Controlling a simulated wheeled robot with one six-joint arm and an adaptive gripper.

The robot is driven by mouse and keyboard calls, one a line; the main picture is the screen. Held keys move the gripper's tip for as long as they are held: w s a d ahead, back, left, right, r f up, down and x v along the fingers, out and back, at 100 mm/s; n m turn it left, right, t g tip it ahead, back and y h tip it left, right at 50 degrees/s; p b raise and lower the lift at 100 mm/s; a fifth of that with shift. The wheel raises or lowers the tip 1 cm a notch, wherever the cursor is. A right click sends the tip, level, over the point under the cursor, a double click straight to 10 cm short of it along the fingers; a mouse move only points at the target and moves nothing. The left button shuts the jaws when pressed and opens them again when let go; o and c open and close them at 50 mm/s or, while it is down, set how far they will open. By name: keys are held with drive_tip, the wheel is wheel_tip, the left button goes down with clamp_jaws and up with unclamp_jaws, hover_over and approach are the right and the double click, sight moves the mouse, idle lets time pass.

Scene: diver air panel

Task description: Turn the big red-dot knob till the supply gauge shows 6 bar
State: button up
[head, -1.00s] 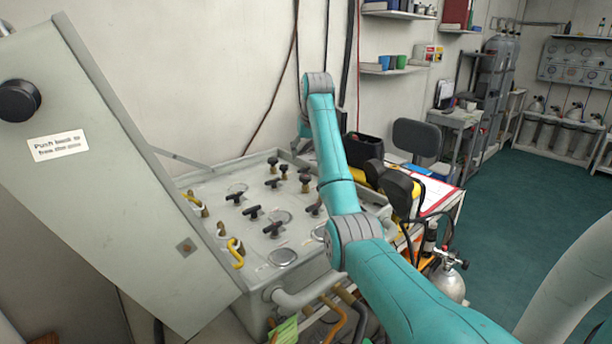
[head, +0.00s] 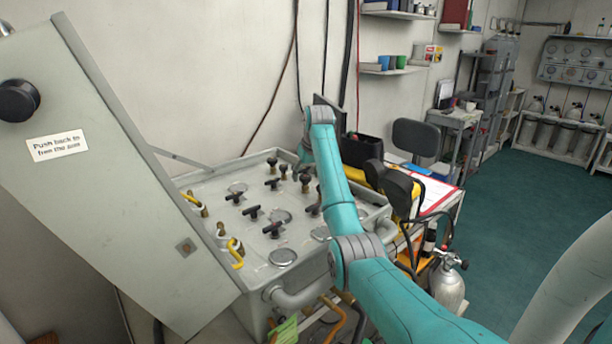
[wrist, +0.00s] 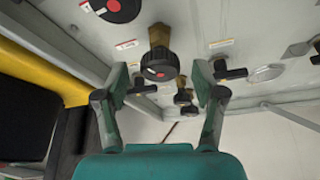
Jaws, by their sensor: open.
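A black knob with a red dot (wrist: 159,66) on a brass stem shows in the wrist view, ahead of my gripper. My gripper (wrist: 163,95) is open and empty, one finger to each side of the knob in the picture; I cannot tell how far off the knob is. In the head view, the grey panel (head: 215,195) carries several black knobs and round dials. My arm hides part of its right side, and my gripper is not clearly seen there.
A black T-handle (wrist: 229,71) is close beside the right finger, and more dark handles (wrist: 183,97) are beyond the knob. A yellow edge (wrist: 45,70) is at left. In the head view, a tilted grey lid (head: 100,190) stands left of the panel.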

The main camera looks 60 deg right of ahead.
drive_tip(key=shift+w+f, duration=0.1)
drive_tip(key=shift+f, duration=0.15)
drive_tip(key=c, duration=1.1)
drive_tip(key=shift+c, duration=0.2)
